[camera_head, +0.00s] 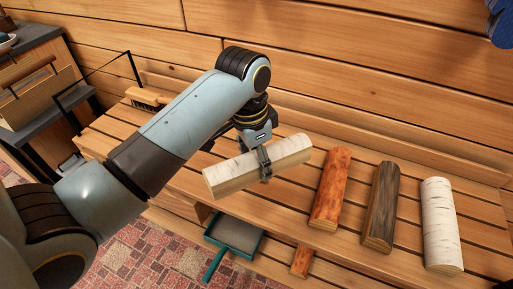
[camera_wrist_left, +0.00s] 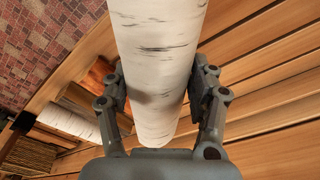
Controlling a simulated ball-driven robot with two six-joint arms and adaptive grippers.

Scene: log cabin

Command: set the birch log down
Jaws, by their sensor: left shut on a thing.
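The birch log (camera_head: 225,174) is a white-barked split log with a pale cut face, held lengthwise across my left gripper (camera_head: 266,163) near the bench's front edge. The gripper is shut around its middle. In the left wrist view the log (camera_wrist_left: 155,50) fills the space between both fingers (camera_wrist_left: 160,105). Whether its underside touches the slats is hard to tell. A second birch log (camera_head: 439,222) lies on the slatted bench (camera_head: 288,208) at the right. My right gripper is not in view.
A reddish log (camera_head: 330,188) and a dark-barked log (camera_head: 381,205) lie on the bench between the birch logs. A wooden-backed brush (camera_head: 150,97) lies at the bench's far left. A teal dustpan (camera_head: 235,236) is below the front edge. Slats behind the held log look clear.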

